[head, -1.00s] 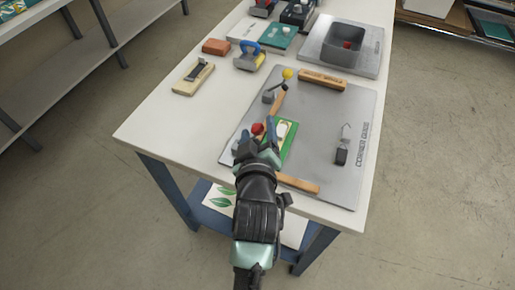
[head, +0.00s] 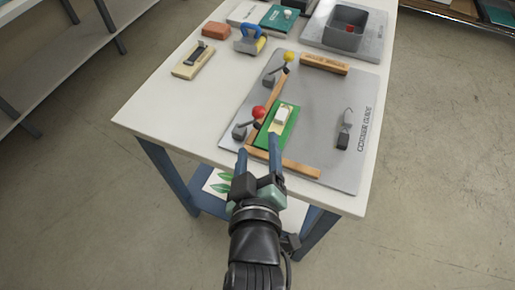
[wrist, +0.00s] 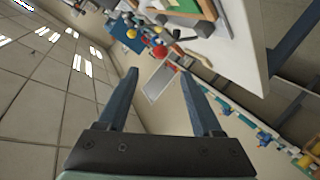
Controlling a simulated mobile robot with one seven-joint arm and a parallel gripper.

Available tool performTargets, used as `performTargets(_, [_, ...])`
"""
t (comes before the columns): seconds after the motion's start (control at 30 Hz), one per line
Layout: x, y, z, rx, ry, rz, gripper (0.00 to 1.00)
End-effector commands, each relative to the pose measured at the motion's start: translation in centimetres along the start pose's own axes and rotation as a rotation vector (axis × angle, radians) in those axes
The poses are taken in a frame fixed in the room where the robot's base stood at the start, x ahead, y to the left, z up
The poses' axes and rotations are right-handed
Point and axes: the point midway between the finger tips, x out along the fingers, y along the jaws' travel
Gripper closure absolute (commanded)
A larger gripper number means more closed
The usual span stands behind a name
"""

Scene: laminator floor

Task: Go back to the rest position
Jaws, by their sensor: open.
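My gripper (head: 258,158) is open and empty at the near edge of the table, with its two blue fingers apart in the head view. In the wrist view the fingers (wrist: 160,95) are spread with nothing between them. Just beyond the fingertips, a green card (head: 276,128) with a pale piece (head: 281,115) on top lies on the grey corner guide plate (head: 325,120). I cannot tell whether a fingertip touches anything there.
The plate carries wooden bars (head: 324,64), a red-knobbed clamp (head: 259,112), a yellow-knobbed clamp (head: 289,56) and a small dark tool (head: 344,138). A blue-handled tool (head: 250,40), brick-red block (head: 215,29), wooden block (head: 193,60) and grey bin (head: 345,28) stand beyond. Floor at right is clear.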

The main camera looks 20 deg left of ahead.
Motion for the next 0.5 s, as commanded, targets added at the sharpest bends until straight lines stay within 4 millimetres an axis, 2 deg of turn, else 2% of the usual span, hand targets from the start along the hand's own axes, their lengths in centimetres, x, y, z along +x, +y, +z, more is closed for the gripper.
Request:
performTargets(0.37, [0.1,0.1,-0.1,0.001,0.002,0.002,0.33])
performTargets(0.47, [0.2,1.7,-1.5,0.017,0.027,0.036,0.33])
performTargets(0.5, [0.3,3.0,-2.6,0.03,0.046,0.063,0.33])
